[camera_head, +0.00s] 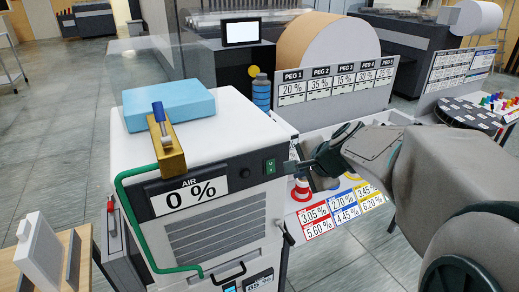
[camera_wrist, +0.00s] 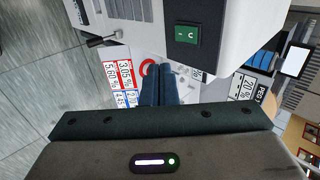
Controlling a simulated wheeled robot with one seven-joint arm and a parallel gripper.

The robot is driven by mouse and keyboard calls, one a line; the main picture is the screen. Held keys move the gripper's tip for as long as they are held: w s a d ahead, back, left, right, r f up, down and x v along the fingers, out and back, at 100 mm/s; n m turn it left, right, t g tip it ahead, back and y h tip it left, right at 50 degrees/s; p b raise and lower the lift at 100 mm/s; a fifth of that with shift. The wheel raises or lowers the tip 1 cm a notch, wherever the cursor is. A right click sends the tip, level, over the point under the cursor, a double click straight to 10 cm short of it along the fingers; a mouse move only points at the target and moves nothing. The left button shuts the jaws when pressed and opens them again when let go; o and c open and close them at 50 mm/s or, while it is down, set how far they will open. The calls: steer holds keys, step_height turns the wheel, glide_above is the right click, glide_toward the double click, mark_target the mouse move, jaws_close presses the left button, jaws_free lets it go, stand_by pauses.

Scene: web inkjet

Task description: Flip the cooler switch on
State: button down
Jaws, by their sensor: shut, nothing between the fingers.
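The cooler (camera_head: 160,220) is a white cabinet with a dark front strip, an "AIR 0 %" label and a vent grille. Its green rocker switch (camera_head: 270,166) sits at the right end of the strip. In the wrist view the switch (camera_wrist: 187,34) shows in the upper right, marked with white symbols; I cannot tell which side is pressed. My gripper (camera_head: 294,168) is just right of the switch, apart from it in the wrist view. Its blue fingers (camera_wrist: 158,72) are shut and empty, pointing past the cabinet's front, below the switch in that picture.
A brass valve (camera_head: 168,150) with a blue lever and a light blue block (camera_head: 168,105) sit on the cooler. A green hose (camera_head: 124,200) runs down its front.

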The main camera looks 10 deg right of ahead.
mark_target(271, 167)
steer(key=x, duration=0.4)
steer(key=w+r+x, duration=0.1)
steer(key=x, duration=0.8)
steer(key=shift+w+a+r, duration=0.3)
steer(key=shift+w+r, duration=0.05)
steer(key=shift+w, duration=0.05)
